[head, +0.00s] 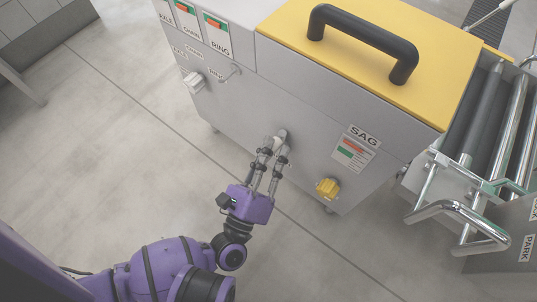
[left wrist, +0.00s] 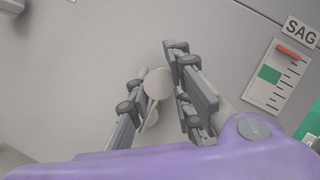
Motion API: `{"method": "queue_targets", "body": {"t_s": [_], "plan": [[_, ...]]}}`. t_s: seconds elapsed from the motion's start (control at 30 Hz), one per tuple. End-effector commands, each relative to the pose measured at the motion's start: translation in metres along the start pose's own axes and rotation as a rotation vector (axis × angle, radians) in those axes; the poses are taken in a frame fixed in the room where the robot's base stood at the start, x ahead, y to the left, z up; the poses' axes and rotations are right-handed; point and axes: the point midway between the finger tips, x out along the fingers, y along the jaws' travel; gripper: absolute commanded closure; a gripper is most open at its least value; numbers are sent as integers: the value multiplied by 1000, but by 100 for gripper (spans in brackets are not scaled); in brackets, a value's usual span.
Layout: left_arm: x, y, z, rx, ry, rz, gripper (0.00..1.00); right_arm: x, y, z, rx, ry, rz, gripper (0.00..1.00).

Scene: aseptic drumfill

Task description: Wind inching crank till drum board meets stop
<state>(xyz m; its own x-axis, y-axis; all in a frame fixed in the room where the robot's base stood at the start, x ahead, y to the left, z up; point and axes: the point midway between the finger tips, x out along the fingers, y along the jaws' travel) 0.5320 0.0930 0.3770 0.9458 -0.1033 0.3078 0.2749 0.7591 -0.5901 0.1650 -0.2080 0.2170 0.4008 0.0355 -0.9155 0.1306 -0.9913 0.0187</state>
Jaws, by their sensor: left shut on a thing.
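The inching crank (head: 281,134) is a small pale grey part on the front face of the grey machine cabinet (head: 240,110). My left gripper (head: 273,146) is at that face with its fingers closed around the crank. In the left wrist view, a round pale knob (left wrist: 158,83) sits between the fingers of my left gripper (left wrist: 160,92), with a short pale piece below it. The fingers hide part of the crank. I cannot make out the drum board or its stop. My right gripper is not in view.
A yellow knob (head: 327,188) sticks out low on the cabinet, below the SAG gauge (head: 353,151). A yellow lid (head: 360,50) with a black handle (head: 365,40) tops the cabinet. Rollers (head: 485,110) and a bent metal handle (head: 460,215) stand at the right. The floor (head: 120,140) at left is clear.

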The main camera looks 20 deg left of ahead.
Motion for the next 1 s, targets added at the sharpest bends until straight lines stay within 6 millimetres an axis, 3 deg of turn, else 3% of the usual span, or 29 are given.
{"method": "queue_targets", "body": {"t_s": [0.47, 0.5, 0.6, 1.0], "plan": [[3, 0, 2, -12, -5, 3, 100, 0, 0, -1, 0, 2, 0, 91], [3, 0, 2, -12, -5, 3, 77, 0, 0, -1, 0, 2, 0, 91], [3, 0, 1, -12, -5, 3, 65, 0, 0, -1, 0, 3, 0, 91], [2, 1, 0, -11, -1, 4, 65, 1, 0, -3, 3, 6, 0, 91]]}}
